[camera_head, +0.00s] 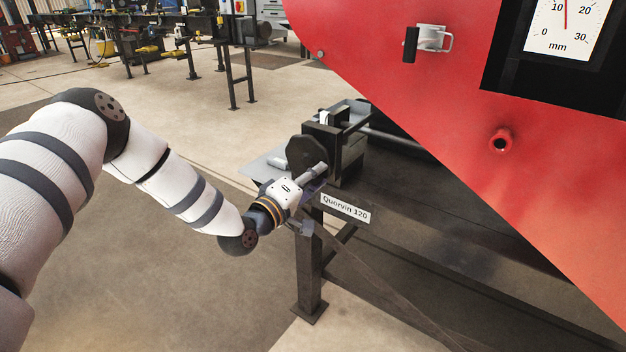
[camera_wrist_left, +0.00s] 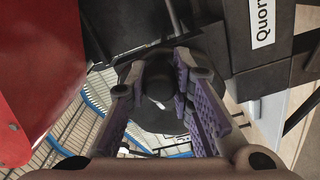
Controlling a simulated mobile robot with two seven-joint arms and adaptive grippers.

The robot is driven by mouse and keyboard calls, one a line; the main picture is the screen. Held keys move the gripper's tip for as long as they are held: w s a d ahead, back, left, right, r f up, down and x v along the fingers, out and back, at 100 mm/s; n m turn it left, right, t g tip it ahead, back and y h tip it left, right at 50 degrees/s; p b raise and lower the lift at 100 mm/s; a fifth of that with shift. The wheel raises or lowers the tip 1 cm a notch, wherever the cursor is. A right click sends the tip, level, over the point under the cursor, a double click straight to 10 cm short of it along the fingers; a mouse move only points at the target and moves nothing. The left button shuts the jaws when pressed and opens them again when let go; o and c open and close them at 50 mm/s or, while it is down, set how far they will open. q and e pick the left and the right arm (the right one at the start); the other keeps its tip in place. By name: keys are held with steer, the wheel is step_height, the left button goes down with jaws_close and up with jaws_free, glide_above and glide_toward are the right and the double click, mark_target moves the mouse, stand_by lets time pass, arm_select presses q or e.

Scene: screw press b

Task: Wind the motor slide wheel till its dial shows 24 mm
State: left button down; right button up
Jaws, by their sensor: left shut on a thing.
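My left gripper (camera_head: 312,177) is at the wheel's lower right side. In the left wrist view, the two purple-padded fingers (camera_wrist_left: 161,82) are shut on a dark knob (camera_wrist_left: 157,92) in front of the dark wheel (camera_wrist_left: 165,122). The fingers hide part of the wheel. The dial (camera_head: 566,28) is at the top right, marked 0 to 30 mm. Its red needle stands nearly upright, about midway between 10 and 20. My right gripper is out of view.
A name plate (camera_head: 345,208) is on the dark frame below the wheel. Open floor lies left; benches stand behind.

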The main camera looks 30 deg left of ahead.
mark_target(317, 152)
arm_select(q)
steer(key=r+n, duration=0.1)
steer(key=n, duration=0.1)
steer(key=shift+n, duration=0.4)
steer(key=n, duration=0.1)
steer(key=r+n, duration=0.1)
steer(key=shift+a+n, duration=0.2)
steer(key=shift+n, duration=0.2)
steer(key=shift+a+r+n+b, duration=0.2)
steer(key=shift+r+n+b, duration=0.1)
steer(key=shift+n, duration=0.5)
steer(key=shift+a+r+n+b, duration=0.15)
steer(key=shift+r+n, duration=0.15)
steer(key=shift+n, duration=0.5)
steer(key=shift+a+r+n+b, duration=0.2)
steer(key=shift+r+n+b, duration=0.1)
steer(key=shift+n, duration=0.5)
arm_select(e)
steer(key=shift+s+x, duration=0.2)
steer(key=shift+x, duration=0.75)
arm_select(q)
steer(key=shift+r, duration=0.1)
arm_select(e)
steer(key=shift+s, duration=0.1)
arm_select(q)
steer(key=c, duration=1.4)
jaws_free()
steer(key=s+a, duration=0.1)
steer(key=s, duration=1.1)
